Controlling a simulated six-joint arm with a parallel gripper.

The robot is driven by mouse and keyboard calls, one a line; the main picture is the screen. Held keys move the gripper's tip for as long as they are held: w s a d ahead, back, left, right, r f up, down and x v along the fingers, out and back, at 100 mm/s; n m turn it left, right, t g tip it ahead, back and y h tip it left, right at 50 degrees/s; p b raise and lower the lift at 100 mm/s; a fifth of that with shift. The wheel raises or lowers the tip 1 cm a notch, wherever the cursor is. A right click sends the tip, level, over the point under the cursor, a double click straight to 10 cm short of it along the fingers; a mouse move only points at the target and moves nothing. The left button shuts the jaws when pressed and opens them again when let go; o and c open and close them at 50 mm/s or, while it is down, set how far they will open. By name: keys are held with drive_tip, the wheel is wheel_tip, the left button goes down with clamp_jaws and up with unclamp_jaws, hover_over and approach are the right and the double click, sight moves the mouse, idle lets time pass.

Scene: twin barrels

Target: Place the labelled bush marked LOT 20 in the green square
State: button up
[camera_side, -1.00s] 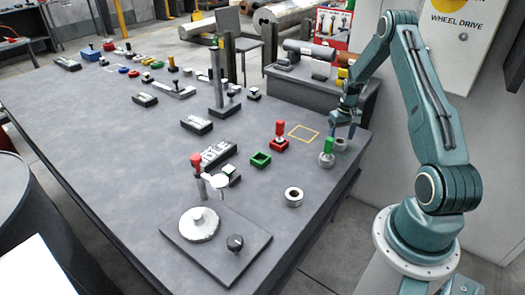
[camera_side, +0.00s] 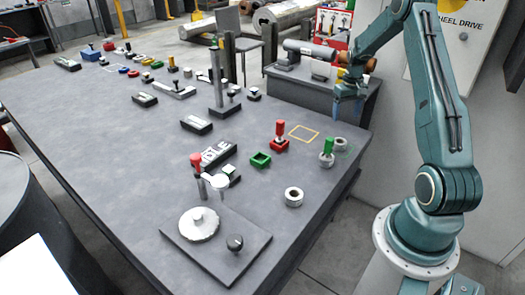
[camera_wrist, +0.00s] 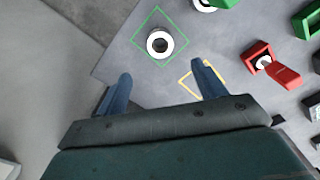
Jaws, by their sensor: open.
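A grey ring-shaped bush (camera_side: 340,143) stands at the right edge of the table. In the wrist view this bush (camera_wrist: 151,48) sits upright inside the green square (camera_wrist: 139,21), a thin outline on the table. The green square also shows faintly in the side view (camera_side: 349,152). A second bush (camera_side: 293,196) stands nearer the front edge. No lot label is readable on either bush. My gripper (camera_side: 347,112) is open and empty, above and apart from the bush in the square. Its two fingers (camera_wrist: 161,76) show spread in the wrist view.
A yellow square (camera_side: 303,133) is empty. Close by stand a green-handled plug (camera_side: 327,154) in a ring, a red-handled plug (camera_side: 280,136) in a red block, and a green block (camera_side: 260,160). A grey bench (camera_side: 310,92) stands behind.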

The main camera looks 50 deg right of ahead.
idle(0.4)
drive_tip(key=w+a+r+n+t+h, duration=0.1)
drive_tip(key=w+a+r+n+t, duration=0.15)
drive_tip(key=a+r, duration=1.85)
drive_tip(key=s+a+r+n+t, duration=0.1)
drive_tip(key=s+a+n, duration=0.1)
drive_tip(key=s+a, duration=0.7)
drive_tip(key=s+a+r+n+t+y, duration=0.1)
drive_tip(key=s+a+r+n+t, duration=0.1)
drive_tip(key=s+a, duration=0.6)
drive_tip(key=shift+s+a, duration=0.35)
drive_tip(key=shift+a, duration=0.85)
